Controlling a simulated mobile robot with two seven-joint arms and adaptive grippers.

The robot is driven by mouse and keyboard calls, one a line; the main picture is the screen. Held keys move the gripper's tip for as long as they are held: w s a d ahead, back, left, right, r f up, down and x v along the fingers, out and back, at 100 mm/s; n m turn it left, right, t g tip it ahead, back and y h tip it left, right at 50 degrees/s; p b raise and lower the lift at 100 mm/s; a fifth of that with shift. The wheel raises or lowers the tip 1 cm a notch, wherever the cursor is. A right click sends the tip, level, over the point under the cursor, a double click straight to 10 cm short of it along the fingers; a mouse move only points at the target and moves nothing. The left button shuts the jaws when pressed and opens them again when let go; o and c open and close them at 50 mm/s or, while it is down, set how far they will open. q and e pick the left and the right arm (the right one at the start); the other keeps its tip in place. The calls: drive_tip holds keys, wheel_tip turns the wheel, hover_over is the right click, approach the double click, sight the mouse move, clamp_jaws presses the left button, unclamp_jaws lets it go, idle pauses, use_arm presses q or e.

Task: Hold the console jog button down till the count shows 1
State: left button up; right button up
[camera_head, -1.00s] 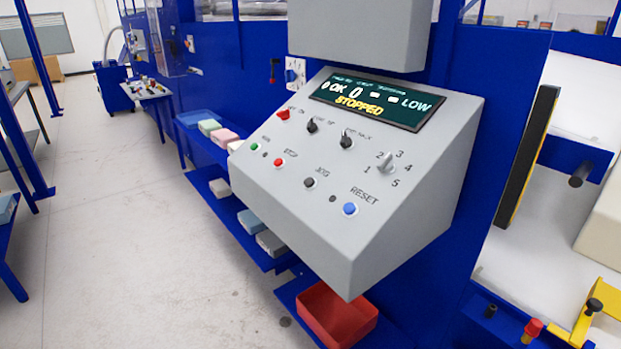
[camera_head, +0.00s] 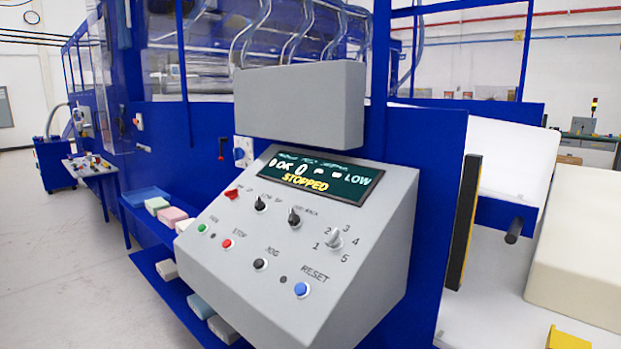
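The grey sloped console (camera_head: 300,240) stands in the middle of the head view. Its black jog button (camera_head: 260,264) sits on the lower part of the panel, under the label JOG, between the red stop button (camera_head: 227,244) and the blue reset button (camera_head: 301,289). The display (camera_head: 323,178) reads OK, 0, LOW and, in yellow, STOPPED. The jog button is uncovered and nothing touches it. Neither of my grippers shows in the head view.
Foam blocks (camera_head: 172,217) lie on a blue shelf left of the console, with more blocks (camera_head: 200,306) below. A grey box (camera_head: 299,104) hangs above the console. A black and yellow post (camera_head: 463,222) stands to its right. The floor at left (camera_head: 75,270) is clear.

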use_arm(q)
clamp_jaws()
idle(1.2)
